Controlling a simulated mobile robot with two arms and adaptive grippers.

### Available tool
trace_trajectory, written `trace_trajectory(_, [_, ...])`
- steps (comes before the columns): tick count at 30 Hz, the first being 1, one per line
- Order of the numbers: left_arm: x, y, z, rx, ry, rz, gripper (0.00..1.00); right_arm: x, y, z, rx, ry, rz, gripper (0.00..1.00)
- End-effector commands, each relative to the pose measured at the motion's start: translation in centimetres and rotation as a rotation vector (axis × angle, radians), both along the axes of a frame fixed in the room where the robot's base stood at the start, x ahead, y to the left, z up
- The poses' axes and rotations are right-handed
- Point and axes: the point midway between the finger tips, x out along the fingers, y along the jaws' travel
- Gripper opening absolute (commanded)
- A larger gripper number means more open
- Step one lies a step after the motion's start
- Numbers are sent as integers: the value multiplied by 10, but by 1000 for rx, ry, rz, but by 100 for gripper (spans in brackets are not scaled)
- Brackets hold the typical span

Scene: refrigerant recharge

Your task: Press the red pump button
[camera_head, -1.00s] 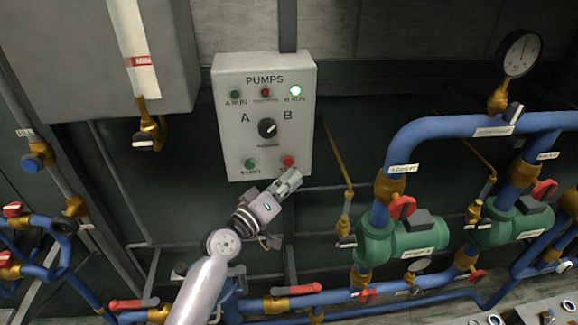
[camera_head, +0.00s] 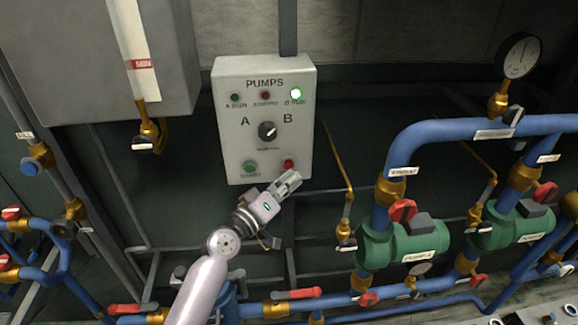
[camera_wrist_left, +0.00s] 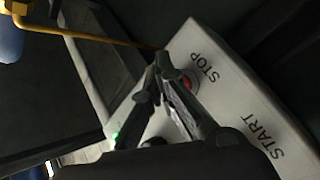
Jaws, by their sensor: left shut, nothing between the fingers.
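The red pump button (camera_head: 288,163) is at the lower right of the grey PUMPS panel (camera_head: 226,125). In the left wrist view the red button (camera_wrist_left: 187,84) lies beside the STOP label, partly behind a finger. My left gripper (camera_head: 296,176) is shut and empty, with its tips just below and in front of the button. In the left wrist view the fingertips (camera_wrist_left: 159,65) come together close to the button. I cannot tell whether they touch it. My right gripper is not in view.
A green START button (camera_head: 249,168) is left of the red one. A thin yellow pipe (camera_head: 337,160), blue pipes (camera_head: 450,128) and green pumps (camera_head: 385,245) stand to the right.

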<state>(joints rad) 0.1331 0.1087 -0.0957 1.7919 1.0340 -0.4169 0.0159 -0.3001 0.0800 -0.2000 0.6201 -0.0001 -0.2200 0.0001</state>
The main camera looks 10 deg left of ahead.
Motion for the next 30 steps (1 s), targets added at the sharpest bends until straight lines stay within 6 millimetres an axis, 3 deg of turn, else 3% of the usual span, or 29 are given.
trace_trajectory(30, [8,3,0,0,0,0,0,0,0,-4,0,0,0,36])
